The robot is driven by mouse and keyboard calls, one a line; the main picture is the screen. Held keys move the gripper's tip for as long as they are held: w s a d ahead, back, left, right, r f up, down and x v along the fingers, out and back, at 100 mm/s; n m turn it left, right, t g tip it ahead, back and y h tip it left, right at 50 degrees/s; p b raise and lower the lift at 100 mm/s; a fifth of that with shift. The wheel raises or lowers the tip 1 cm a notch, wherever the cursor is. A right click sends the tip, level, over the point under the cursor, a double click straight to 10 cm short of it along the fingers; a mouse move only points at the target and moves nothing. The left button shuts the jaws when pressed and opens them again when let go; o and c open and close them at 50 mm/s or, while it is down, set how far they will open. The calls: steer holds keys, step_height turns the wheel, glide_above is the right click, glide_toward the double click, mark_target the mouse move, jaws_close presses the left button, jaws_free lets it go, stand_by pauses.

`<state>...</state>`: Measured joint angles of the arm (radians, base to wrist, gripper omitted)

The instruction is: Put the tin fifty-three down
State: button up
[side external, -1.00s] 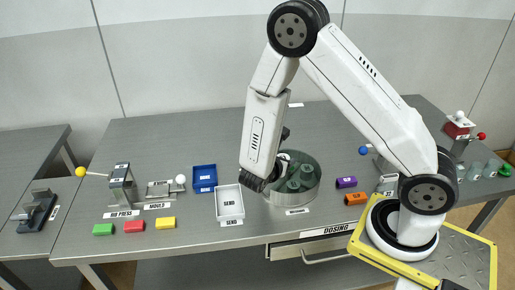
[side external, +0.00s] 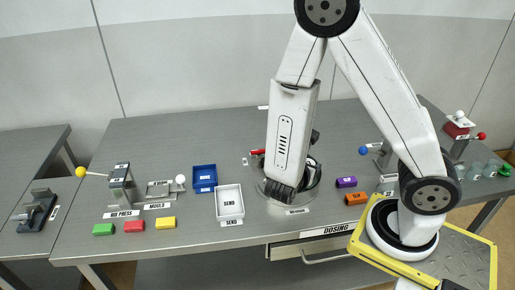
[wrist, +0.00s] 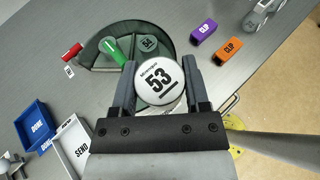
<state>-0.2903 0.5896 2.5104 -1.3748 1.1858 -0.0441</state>
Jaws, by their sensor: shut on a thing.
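In the wrist view, the round white tin fifty-three (wrist: 160,84), marked 53 on its lid, sits between the two dark fingers of my gripper (wrist: 160,68). My gripper is shut on the tin. The tin overlaps the near edge of the round dark dryer base (wrist: 105,62) in that view; its height above it cannot be told. In the side view, my arm hides the tin, the fingers and most of the dryer (side external: 313,181).
A red handle (wrist: 72,51) sticks out left of the dryer. A blue DONE tray (wrist: 34,127) and a white SEND tray (wrist: 72,143) lie at lower left.

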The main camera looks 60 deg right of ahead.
steer(key=shift+w, duration=0.1)
stand_by(0.3)
steer(key=shift+w+a+n+t, duration=0.15)
steer(key=shift+w+n+t, duration=0.2)
steer(key=shift+w, duration=0.2)
steer(key=w+a+r+n+t+y, duration=0.5)
steer(key=w+r+n, duration=0.15)
steer(key=w, duration=0.35)
steer(key=w+a+r+n+t+y, duration=0.4)
steer(key=w+r+n+t+y, duration=0.15)
steer(key=w+r, duration=0.3)
steer(key=s+d+f+m+g+h, duration=0.2)
steer(key=d+f+m+h, duration=0.15)
steer(key=d, duration=0.55)
steer(key=s+d+f+m+g+h, duration=0.25)
steer(key=d+f, duration=0.25)
steer(key=d, duration=0.5)
steer(key=s+d+f+m+g+h, duration=0.2)
steer(key=s+d+f+m+g, duration=0.15)
steer(key=s+d, duration=0.35)
steer(key=s+d+f+m+g+h, duration=0.2)
steer(key=s+d+f+m+g, duration=0.15)
steer(key=s+d, duration=0.35)
steer(key=shift+t, duration=0.25)
steer(key=w+d+f, duration=0.4)
steer(key=w, duration=0.1)
steer(key=w+d+f, duration=0.5)
steer(key=shift+f, duration=0.3)
steer(key=shift+w+d+f, duration=0.15)
steer(key=shift+f, duration=0.1)
